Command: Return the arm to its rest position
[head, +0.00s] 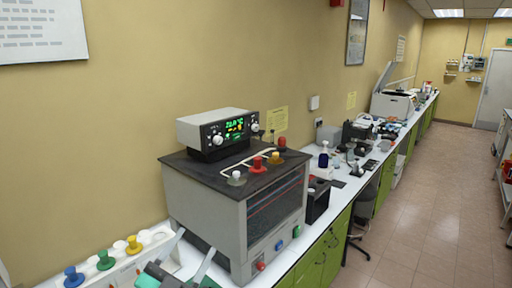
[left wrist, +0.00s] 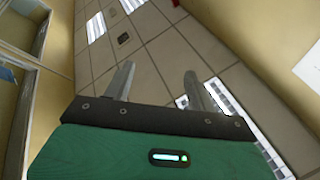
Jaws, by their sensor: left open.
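My left gripper (head: 195,243) is at the bottom edge of the head view, in front of the grey oil analysis machine (head: 215,212) and right of the white rack. Its two fingers are apart with nothing between them. In the left wrist view the gripper (left wrist: 159,70) shows its fingers spread and empty, with ceiling tiles and lights behind them, so it points upward. Most of the left arm is out of view. My right gripper is not in view.
A white rack (head: 151,237) holds stoppers in blue, green and yellow at the lower left. Several coloured stoppers (head: 258,165) stand on the machine's dark top. The white bench (head: 345,190) runs back with other instruments.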

